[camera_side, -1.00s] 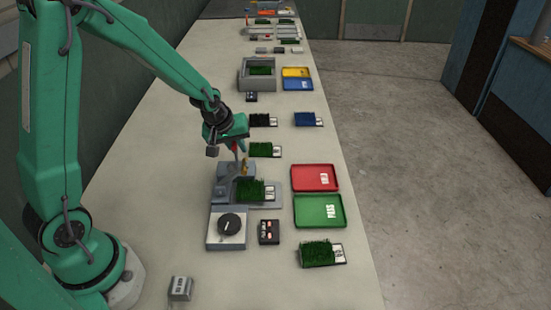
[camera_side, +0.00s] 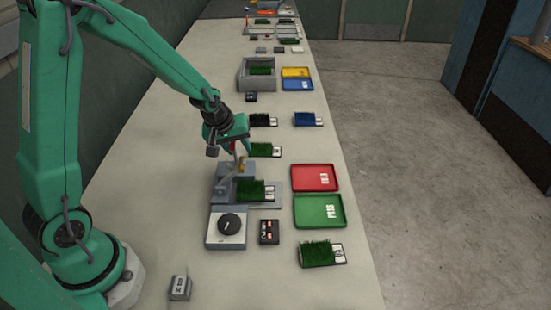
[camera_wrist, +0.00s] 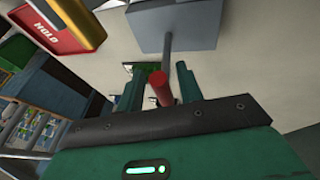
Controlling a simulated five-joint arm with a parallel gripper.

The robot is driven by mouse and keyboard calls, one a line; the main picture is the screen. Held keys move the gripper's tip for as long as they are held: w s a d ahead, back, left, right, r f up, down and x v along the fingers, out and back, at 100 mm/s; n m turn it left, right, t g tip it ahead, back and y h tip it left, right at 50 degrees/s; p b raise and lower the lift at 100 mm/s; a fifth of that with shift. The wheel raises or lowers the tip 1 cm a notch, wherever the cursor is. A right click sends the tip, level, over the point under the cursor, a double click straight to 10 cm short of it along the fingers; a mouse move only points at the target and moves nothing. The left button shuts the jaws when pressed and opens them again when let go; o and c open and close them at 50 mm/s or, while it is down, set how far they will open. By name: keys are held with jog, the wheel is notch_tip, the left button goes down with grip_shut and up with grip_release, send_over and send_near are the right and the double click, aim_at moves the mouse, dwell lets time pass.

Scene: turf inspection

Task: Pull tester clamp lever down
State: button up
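The grey pull tester (camera_side: 221,189) stands on the bench below my gripper, with a green turf sample (camera_side: 250,190) in it. Its clamp lever has a red grip (camera_side: 233,147), partly covered by my gripper (camera_side: 238,148) in the side view. In the wrist view the red grip (camera_wrist: 160,88) sits on a grey rod (camera_wrist: 167,48) that runs up to a grey block (camera_wrist: 175,25). My gripper (camera_wrist: 158,88) is open there, one finger on each side of the red grip, with a gap visible on both sides.
A dial box (camera_side: 228,229) and a small black button box (camera_side: 268,231) stand in front of the tester. Red (camera_side: 315,178) and green (camera_side: 319,210) trays lie to its right. Other turf samples, such as one behind the tester (camera_side: 263,149), lie nearby. The bench's left front is mostly clear.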

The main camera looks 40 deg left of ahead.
jog(key=shift+r, duration=0.1)
jog(key=v, duration=0.7)
jog(key=shift+s+r, duration=0.15)
jog(key=shift+r, duration=0.15)
jog(key=shift+d+r, duration=0.1)
dwell(0.4)
jog(key=s+d+r+m, duration=0.3)
jog(key=s+r+m, duration=0.1)
jog(key=s, duration=0.5)
jog(key=s+d+r+m, duration=0.2)
jog(key=s+r+m, duration=0.3)
jog(key=s, duration=0.4)
jog(key=shift+d+r+t+h, duration=0.3)
jog(key=shift+d+r, duration=0.05)
jog(key=shift+r, duration=0.55)
